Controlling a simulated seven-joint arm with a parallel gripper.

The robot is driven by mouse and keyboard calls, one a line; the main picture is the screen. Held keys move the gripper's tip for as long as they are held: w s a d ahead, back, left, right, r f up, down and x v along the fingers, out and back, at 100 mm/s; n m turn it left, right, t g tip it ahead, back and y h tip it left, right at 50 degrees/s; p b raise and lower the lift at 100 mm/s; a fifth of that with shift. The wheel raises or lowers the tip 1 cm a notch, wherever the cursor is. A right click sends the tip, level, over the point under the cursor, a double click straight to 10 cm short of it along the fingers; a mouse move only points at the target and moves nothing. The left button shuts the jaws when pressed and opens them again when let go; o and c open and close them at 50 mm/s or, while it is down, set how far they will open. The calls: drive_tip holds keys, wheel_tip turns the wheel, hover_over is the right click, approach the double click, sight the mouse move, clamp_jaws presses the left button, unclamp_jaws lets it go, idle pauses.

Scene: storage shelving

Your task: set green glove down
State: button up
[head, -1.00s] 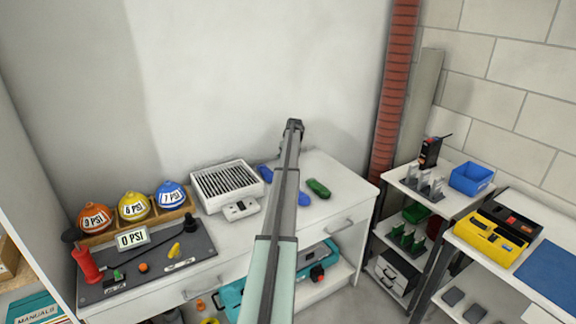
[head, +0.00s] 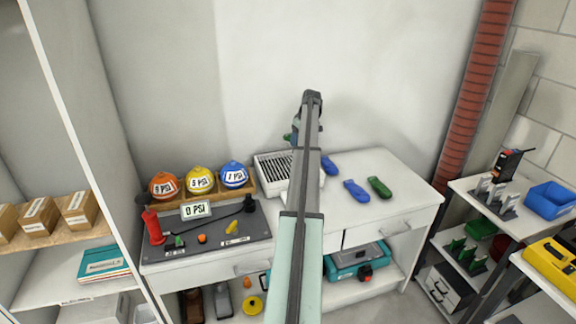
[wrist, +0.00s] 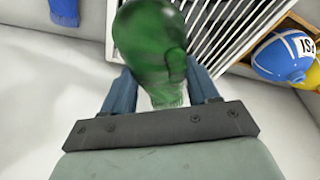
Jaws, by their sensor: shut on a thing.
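My gripper (wrist: 160,92) is shut on a green glove (wrist: 152,40), which sits between the two blue-grey fingers in the wrist view. In the head view, my gripper (head: 295,132) is mostly behind the arm, above the white grilled tray (head: 268,166), and little of the held glove shows. A second green glove (head: 379,187) lies on the right of the white bench top (head: 400,172). Two blue gloves (head: 356,190) (head: 329,165) lie to its left. One blue glove (wrist: 64,12) shows at the wrist view's upper left.
Orange, yellow and blue PSI balls (head: 234,175) stand in a wooden rack left of the tray. A grey panel with a red handle (head: 152,222) is in front of them. Bare bench top lies around the gloves. A shelf unit (head: 480,200) stands to the right.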

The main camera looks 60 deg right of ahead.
drive_tip(key=w+a+r+n, duration=0.2)
drive_tip(key=w+a+n, duration=0.1)
drive_tip(key=w+a, duration=0.5)
approach(273, 166)
drive_tip(key=shift+y, duration=0.4)
drive_tip(key=shift+d+x, duration=0.2)
drive_tip(key=shift+x, duration=1.35)
drive_tip(key=shift+d+x, duration=0.25)
drive_tip(key=shift+x, duration=1.25)
drive_tip(key=shift+f, duration=0.1)
drive_tip(key=o, duration=1.1)
drive_tip(key=shift+c, duration=0.2)
drive_tip(key=v, duration=1.2)
drive_tip(key=shift+s, duration=0.1)
